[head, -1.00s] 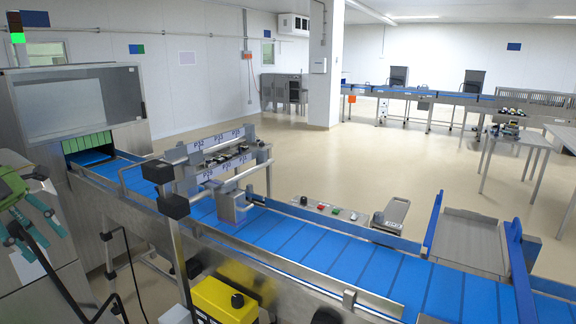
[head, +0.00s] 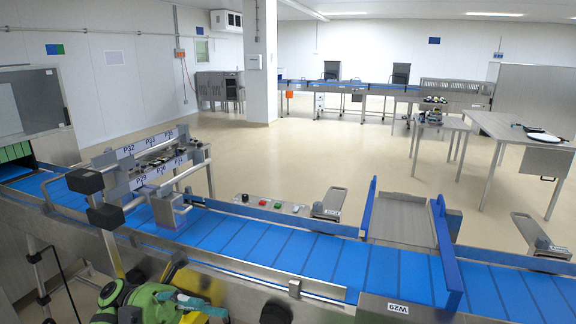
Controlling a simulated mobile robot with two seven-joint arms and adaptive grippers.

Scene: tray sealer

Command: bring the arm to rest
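My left arm, green with teal fingers, shows at the bottom left of the head view. Its gripper (head: 192,304) is in front of the near side of the conveyor and overlaps a yellow box (head: 207,285) in the picture. The fingers are seen edge-on and partly cut off by the frame, so I cannot tell how far apart they are. Nothing is seen held in them. My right gripper is not in view.
A blue conveyor (head: 312,255) crosses the front, with a labelled frame (head: 150,163) over it and blue guides (head: 447,255) at the right. A metal table (head: 510,129) stands at the right. The floor (head: 330,160) behind the conveyor is clear.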

